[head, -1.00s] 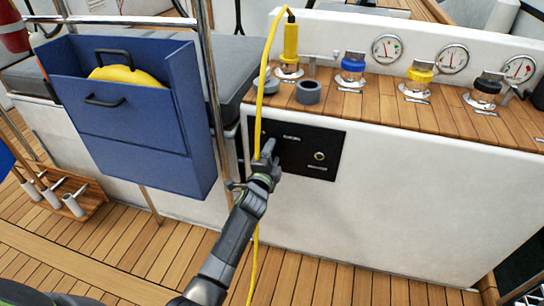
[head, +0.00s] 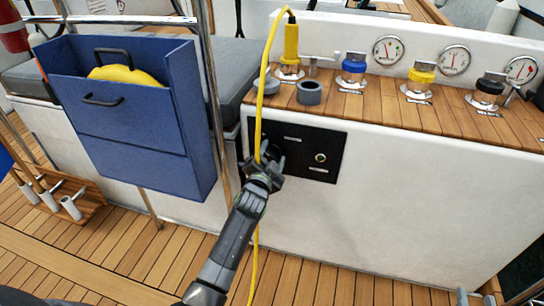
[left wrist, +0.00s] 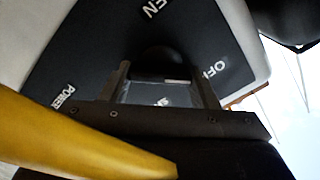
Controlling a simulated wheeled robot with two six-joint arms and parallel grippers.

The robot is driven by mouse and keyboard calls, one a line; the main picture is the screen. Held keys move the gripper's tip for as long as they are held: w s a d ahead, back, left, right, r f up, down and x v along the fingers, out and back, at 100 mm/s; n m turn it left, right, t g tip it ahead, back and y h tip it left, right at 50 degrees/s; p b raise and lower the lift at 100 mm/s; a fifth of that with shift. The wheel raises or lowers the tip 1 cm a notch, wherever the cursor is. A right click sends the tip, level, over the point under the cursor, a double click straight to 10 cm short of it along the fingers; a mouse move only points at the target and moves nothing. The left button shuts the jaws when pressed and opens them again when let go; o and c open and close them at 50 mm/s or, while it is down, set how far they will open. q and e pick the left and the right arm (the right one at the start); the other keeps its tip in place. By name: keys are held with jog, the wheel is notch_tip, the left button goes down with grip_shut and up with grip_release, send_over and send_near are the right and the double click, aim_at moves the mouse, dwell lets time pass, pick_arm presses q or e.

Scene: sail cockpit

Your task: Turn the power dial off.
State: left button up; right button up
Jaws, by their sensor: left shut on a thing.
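The black control panel (head: 325,150) is set in the white cockpit wall below the teak shelf. The power dial (head: 274,150) is a dark round knob on its left part, partly hidden by my left gripper (head: 265,162) and the yellow cable. In the left wrist view the dial (left wrist: 165,62) sits between the two fingers of the gripper (left wrist: 163,88), which is shut on it. Labels reading OFF and POWER show on the panel around it. Part of my right gripper (head: 476,299) shows at the bottom right edge, mostly cut off, its opening unclear.
The yellow cable (head: 262,100) hangs from a yellow plug across the panel and past my left gripper. A steel rail and a blue bin (head: 130,130) stand to the left. Winches, gauges and a grey tape roll (head: 309,92) are on the shelf above. Floor in front is clear.

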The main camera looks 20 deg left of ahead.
pick_arm(q)
jog(key=shift+f, duration=0.15)
jog(key=o, duration=1)
